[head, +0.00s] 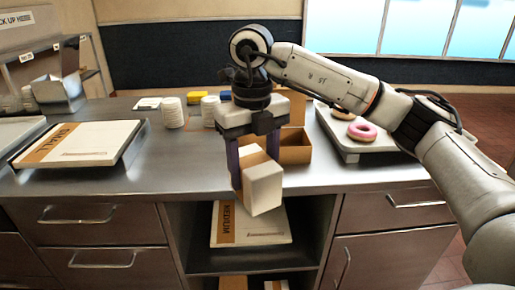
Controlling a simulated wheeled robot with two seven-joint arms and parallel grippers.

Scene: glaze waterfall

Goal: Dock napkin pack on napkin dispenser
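A white block with a tan band, apparently the napkin pack (264,189), is between the fingers of my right gripper (254,172). It is held tilted in front of the counter's front edge, above the open shelf. The gripper points down and its dark fingers look closed against the pack's sides. A silver metal holder (62,92) stands at the back left of the counter, far from the pack; it may be the napkin dispenser, but I cannot be sure. My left gripper is not in view.
The steel counter (180,165) is clear left of the pack. A flat box (82,142) lies at left. White stacks (172,112) stand behind. An open tan box (295,147) is behind the gripper. A tray (349,150) with pink donuts (362,132) is at right, partly under my arm.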

